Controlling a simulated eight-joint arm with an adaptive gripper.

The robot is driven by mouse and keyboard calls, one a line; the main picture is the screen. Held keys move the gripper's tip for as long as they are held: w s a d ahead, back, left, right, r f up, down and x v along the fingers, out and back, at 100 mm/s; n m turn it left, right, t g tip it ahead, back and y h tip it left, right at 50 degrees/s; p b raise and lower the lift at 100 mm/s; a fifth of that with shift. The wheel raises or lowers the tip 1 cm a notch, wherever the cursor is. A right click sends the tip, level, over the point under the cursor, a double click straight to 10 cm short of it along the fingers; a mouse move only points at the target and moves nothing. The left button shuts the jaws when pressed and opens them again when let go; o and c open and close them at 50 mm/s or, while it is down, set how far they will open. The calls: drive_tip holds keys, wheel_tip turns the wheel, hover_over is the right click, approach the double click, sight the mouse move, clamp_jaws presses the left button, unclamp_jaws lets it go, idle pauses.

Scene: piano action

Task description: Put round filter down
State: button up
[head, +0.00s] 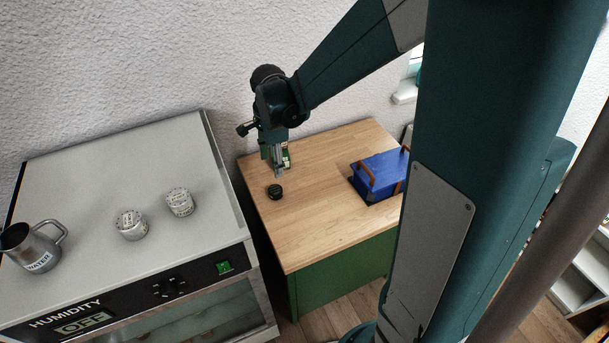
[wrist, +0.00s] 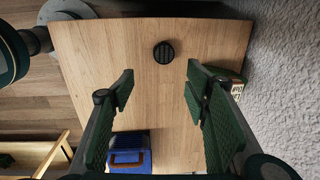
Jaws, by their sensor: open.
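The round filter (head: 275,191) is a small black disc lying flat on the wooden tabletop near its left edge. It also shows in the wrist view (wrist: 164,52), alone on bare wood near the top. My gripper (head: 279,174) is just above and behind the filter in the head view. In the wrist view my gripper (wrist: 157,83) has its two green fingers wide apart with nothing between them. The filter appears beyond the fingertips and apart from them.
The wooden tabletop (head: 315,216) holds a blue box (head: 380,174) with brown handles at right. A small box (wrist: 237,88) stands by the wall. At left, the humidity cabinet (head: 107,181) bears two white containers and a metal water jug (head: 33,247). The table's front is clear.

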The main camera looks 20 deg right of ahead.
drive_tip(key=s+r+n+t, duration=0.3)
drive_tip(key=s+r+n, duration=0.5)
drive_tip(key=s, duration=0.3)
drive_tip(key=s+r+n+t, duration=0.3)
drive_tip(key=s+r+n, duration=0.4)
drive_tip(key=s+n, duration=0.3)
drive_tip(key=shift+s+d+r, duration=0.25)
drive_tip(key=shift+s+r, duration=0.15)
drive_tip(key=shift+s, duration=0.45)
drive_tip(key=shift+f, duration=0.15)
wheel_tip(320, 180, down, 8)
drive_tip(key=b, duration=0.8)
drive_tip(key=shift+f+b, duration=0.15)
drive_tip(key=shift+b, duration=0.15)
idle(0.3)
